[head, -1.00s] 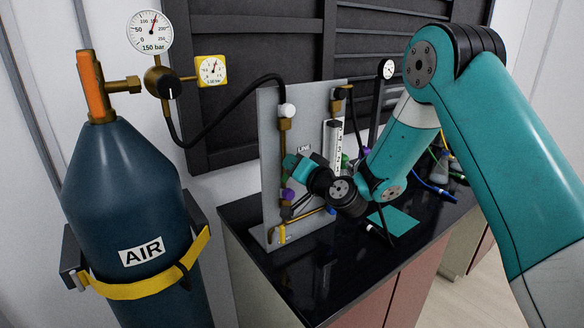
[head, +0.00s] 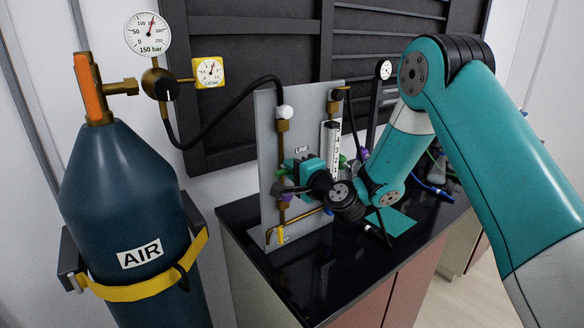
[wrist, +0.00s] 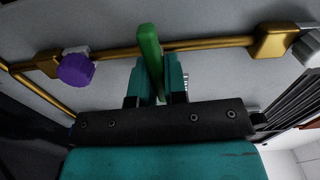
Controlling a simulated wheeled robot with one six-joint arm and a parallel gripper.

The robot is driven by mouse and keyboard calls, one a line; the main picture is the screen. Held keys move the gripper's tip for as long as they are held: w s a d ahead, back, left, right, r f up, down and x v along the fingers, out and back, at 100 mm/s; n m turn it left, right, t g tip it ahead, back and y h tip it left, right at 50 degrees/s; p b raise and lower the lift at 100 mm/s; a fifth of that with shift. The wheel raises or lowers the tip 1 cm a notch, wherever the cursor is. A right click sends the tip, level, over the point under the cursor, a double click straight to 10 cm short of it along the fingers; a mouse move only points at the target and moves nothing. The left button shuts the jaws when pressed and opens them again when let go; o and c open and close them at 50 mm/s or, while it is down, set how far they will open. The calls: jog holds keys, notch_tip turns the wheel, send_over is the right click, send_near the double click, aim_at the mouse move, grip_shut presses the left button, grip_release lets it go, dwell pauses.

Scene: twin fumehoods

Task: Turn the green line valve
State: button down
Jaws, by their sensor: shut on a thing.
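The green line valve's handle (wrist: 150,48) shows in the wrist view as a narrow green lever crossing a brass pipe (wrist: 205,44). My gripper (wrist: 154,78) is shut on this lever, with a teal finger on each side of it. In the head view my gripper (head: 285,180) is at the front of the upright grey panel (head: 268,130), below the LINE label (head: 301,149). There the lever is mostly hidden by my gripper and wrist.
A purple knob (wrist: 76,68) sits along the pipe near my gripper. A brass block (wrist: 272,41) is at the pipe's other end. A dark blue AIR cylinder (head: 125,210) stands left, with a black hose (head: 215,125) to the panel. The black bench (head: 335,260) is clear in front.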

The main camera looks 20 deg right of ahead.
jog(key=shift+f+m, duration=0.1)
jog(key=shift+m, duration=0.3)
jog(key=c, duration=1.2)
grip_release()
jog(key=shift+o, duration=0.2)
jog(key=b+v, duration=1.7)
jog(key=b, duration=0.2)
jog(key=shift+s+b, duration=0.2)
jog(key=shift+b, duration=0.2)
jog(key=shift+d, duration=0.1)
